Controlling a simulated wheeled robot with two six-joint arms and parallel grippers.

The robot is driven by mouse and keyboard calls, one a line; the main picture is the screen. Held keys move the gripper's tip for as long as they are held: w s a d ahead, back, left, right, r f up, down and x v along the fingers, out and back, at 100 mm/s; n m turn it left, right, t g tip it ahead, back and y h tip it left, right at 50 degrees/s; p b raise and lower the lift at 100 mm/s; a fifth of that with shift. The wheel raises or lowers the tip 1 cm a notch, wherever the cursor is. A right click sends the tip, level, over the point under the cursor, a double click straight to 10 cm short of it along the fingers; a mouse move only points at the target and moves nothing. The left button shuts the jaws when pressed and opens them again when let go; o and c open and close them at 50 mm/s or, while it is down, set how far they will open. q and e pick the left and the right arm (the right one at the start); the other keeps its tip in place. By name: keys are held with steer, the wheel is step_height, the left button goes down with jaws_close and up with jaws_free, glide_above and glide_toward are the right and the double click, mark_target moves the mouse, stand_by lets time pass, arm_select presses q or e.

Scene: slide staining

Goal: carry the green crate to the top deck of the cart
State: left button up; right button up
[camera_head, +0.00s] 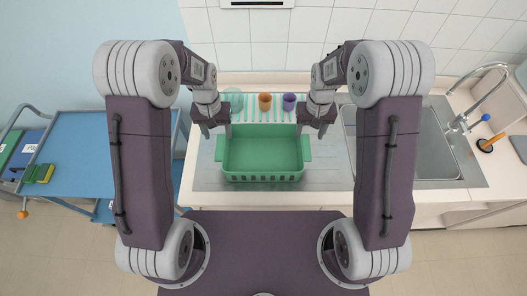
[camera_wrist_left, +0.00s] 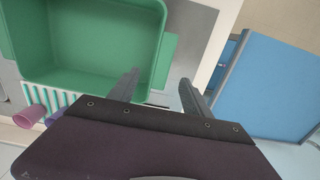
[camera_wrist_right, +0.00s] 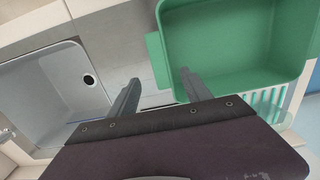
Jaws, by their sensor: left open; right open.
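The green crate (camera_head: 263,177) stands on the grey counter surface in front of me, upright and empty, with a tab handle on each side. My left gripper (camera_head: 217,132) is open near the crate's left handle; in the left wrist view its fingers (camera_wrist_left: 158,82) point toward the handle (camera_wrist_left: 168,62) with nothing between them. My right gripper (camera_head: 315,132) is open near the right handle; its fingers (camera_wrist_right: 160,80) point toward that handle (camera_wrist_right: 156,58) in the right wrist view. I cannot tell whether either touches. The cart's blue top deck (camera_head: 88,155) is at the left.
A sink (camera_head: 430,150) is on the right. Most of the deck is clear.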

mark_target(220, 147)
arm_select(q)
steer(key=shift+s+a+r, duration=0.1)
steer(key=shift+s+r, duration=0.2)
steer(key=shift+s, duration=0.4)
arm_select(e)
steer(key=shift+s+a+r, duration=0.2)
steer(key=shift+s+r, duration=0.1)
steer(key=shift+s, duration=0.4)
arm_select(q)
steer(key=shift+f, duration=0.1)
arm_select(e)
steer(key=shift+f, duration=0.1)
arm_select(q)
steer(key=f, duration=0.9)
steer(key=shift+w, duration=0.2)
arm_select(e)
steer(key=f, duration=0.9)
steer(key=shift+w, duration=0.2)
arm_select(q)
steer(key=shift+w, duration=0.1)
arm_select(e)
steer(key=shift+w, duration=0.1)
arm_select(q)
jaws_close()
arm_select(e)
jaws_close()
